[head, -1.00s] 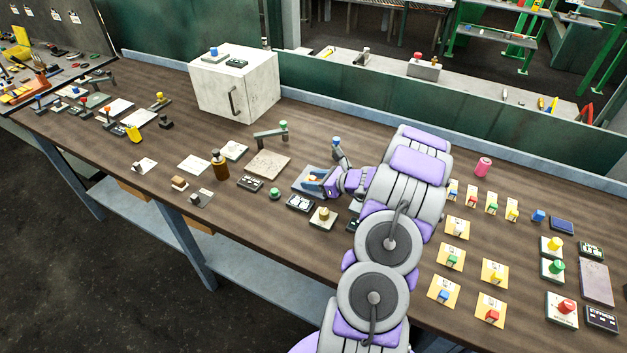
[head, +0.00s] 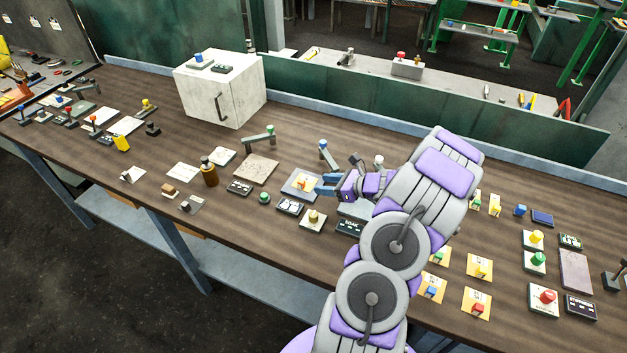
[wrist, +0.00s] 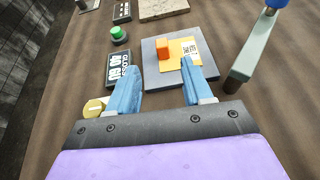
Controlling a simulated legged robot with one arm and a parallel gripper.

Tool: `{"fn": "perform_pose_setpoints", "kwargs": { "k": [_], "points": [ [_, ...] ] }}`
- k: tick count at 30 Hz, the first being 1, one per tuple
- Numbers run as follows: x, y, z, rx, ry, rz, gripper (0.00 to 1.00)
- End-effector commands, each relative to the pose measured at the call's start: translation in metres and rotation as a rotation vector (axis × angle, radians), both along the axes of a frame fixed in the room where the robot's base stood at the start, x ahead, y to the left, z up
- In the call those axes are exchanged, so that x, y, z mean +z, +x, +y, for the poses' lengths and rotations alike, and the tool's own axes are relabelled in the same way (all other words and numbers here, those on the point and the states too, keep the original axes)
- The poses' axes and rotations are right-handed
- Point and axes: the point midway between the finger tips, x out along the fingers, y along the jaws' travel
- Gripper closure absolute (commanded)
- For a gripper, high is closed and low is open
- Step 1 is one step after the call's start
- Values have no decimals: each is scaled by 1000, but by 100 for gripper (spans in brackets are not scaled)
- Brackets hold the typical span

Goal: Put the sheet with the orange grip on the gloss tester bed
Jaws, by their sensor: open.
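The yellow sheet (wrist: 184,52) with its upright orange grip (wrist: 165,46) lies on a flat grey plate (wrist: 155,56), the gloss tester bed. A display reading GLOSS 40 GU (wrist: 120,68) is beside it. The sheet (head: 304,184) rests within the bed's outline. My gripper (wrist: 157,75) is open and empty, its two blue fingers apart, with the grip ahead of them and clear of both. In the head view my gripper (head: 325,185) is at the right side of the bed (head: 288,189).
A grey lever arm with a blue top (wrist: 254,48) stands right of the bed. A green button (wrist: 118,32) and a yellow knob (wrist: 94,106) are to the left. A rough stone-like plate (head: 256,168) lies further left. Several yellow sheets with coloured grips (head: 476,302) lie at right.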

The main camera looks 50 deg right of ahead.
Motion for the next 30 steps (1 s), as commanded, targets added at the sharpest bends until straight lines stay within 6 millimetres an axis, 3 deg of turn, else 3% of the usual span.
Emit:
{"fn": "perform_pose_setpoints", "kwargs": {
  "k": [9, 14, 17, 22, 26, 30],
  "points": [
    [9, -21, -5, 0, 0, 0, 50],
    [22, -8, 14, 69, -32, -3, 50],
    [44, 15, 55, 208, -95, -9, 50],
    [93, 45, 162, 561, -261, -29, 50],
    [121, 44, 243, 835, -388, -49, 50],
    [144, 24, 316, 1121, -530, -73, 50]
  ]
}}
